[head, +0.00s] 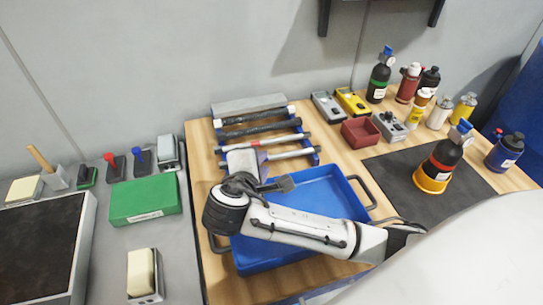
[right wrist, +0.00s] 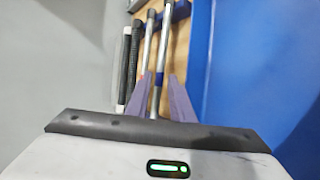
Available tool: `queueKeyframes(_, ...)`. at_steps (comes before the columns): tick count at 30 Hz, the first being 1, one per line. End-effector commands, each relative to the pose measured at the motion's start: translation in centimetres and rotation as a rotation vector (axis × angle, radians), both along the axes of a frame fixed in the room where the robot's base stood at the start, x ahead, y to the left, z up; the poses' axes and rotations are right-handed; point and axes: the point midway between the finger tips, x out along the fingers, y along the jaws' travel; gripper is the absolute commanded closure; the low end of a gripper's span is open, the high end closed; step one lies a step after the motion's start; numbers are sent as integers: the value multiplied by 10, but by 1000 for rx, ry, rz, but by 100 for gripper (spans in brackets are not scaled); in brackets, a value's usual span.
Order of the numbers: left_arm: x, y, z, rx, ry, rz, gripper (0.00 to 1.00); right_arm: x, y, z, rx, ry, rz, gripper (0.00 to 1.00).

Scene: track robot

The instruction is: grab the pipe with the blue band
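Several pipes lie side by side across a blue rack in the head view. The front silver pipe (head: 292,154) has a dark right end. In the right wrist view this silver pipe (right wrist: 164,40) runs down between my fingers, with a blue patch (right wrist: 159,78) near the fingertips that looks like its band. My right gripper (head: 250,162) is over the left part of the front pipes and hides them there. In the wrist view its two purplish fingers (right wrist: 160,82) are apart, one on each side of the pipe. Whether they touch it is unclear. My left gripper is out of view.
A silver pipe with a red band (head: 284,139) and black pipes (head: 262,128) lie just behind. A blue tray (head: 325,190) sits in front, under my right arm. A dark red box (head: 359,131), devices and bottles stand right. The wall is close behind.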

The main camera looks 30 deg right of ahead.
Motion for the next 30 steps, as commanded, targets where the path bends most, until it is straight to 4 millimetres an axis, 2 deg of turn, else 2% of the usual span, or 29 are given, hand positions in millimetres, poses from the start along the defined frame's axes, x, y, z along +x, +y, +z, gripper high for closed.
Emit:
queueKeyframes(4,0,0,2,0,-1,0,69,10,-10,-8,-2,1,0,79)
queueKeyframes(12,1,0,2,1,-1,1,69,12,-11,-10,0,0,0,79)
queueKeyframes(16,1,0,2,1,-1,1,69,11,-11,-10,0,0,0,100)
queueKeyframes(26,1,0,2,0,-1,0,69,12,-11,-8,0,-2,1,100)
queueKeyframes(30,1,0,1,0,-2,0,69,12,-10,7,2,-7,1,100)
